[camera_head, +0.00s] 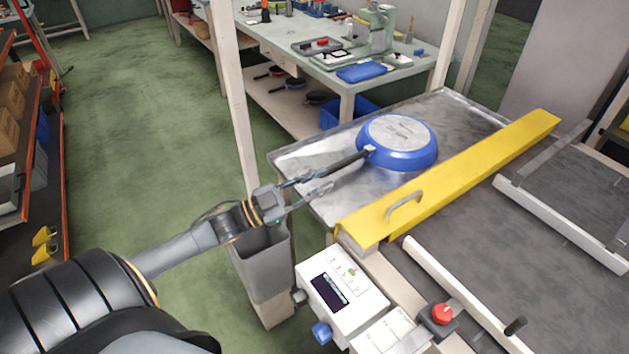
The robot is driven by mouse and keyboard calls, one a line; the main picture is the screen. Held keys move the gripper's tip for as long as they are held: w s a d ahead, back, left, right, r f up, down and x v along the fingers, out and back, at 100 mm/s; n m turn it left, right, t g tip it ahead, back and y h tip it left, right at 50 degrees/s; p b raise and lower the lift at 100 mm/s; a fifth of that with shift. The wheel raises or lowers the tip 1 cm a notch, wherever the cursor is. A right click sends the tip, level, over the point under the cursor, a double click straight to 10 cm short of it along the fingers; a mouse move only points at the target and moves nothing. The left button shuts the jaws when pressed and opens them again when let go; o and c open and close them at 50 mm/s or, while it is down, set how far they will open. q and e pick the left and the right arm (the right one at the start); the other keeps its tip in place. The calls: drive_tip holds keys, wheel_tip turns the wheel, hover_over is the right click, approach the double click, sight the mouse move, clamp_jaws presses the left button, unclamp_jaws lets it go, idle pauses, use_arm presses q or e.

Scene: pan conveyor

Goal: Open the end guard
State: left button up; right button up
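The end guard (459,177) is a long yellow bar lying across the end of the conveyor, with a grey handle (404,207) on its near part. A blue pan (405,143) lies upside down on the metal end table beyond the guard, its dark handle pointing left. My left gripper (329,179) is left of the guard, over the table's near-left edge. Its fingers are apart, and the upper fingertip overlaps the end of the pan's handle in view; I cannot tell whether they touch. The gripper is clear of the guard's handle. My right gripper is not in view.
A control box (342,286) with a display and a red stop button (441,314) stand at the conveyor's near side. A grey bin (262,262) is below my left gripper. White rails (560,222) border the dark belt. A workbench (290,36) stands behind; green floor at left is clear.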

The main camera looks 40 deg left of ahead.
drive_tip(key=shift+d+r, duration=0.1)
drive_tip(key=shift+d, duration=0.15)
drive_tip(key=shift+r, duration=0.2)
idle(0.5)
